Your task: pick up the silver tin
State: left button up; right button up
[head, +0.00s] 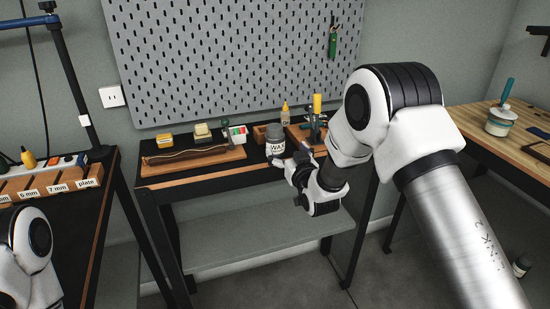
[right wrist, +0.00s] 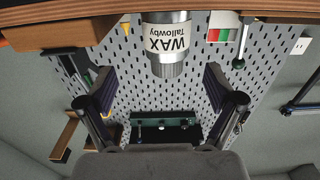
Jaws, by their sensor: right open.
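The silver tin (head: 275,144) has a grey lid and a white label reading WAX. It stands upright at the front edge of the black bench (head: 165,190). In the right wrist view the tin (right wrist: 168,42) appears upside down, roughly centred between the fingers and ahead of their tips. My right gripper (head: 292,164) is open and empty, just in front of the tin. In the right wrist view its two fingers (right wrist: 158,75) are spread wide, with a gap on each side of the tin. My left gripper is out of view.
A pegboard (head: 230,60) rises behind. A wooden table (head: 500,140) is at right.

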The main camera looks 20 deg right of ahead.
aim_at(275, 137)
jog(key=shift+w+a+r, duration=0.3)
jog(key=shift+w, duration=0.3)
jog(key=shift+w+a+r, duration=0.25)
jog(key=shift+w+a, duration=0.05)
jog(key=shift+w, duration=0.25)
jog(key=w, duration=0.1)
jog(key=w+p, duration=0.1)
jog(key=w, duration=0.1)
jog(key=w+f, duration=0.1)
jog(key=w, duration=0.1)
jog(key=shift+w, duration=0.25)
jog(key=c, duration=1.3)
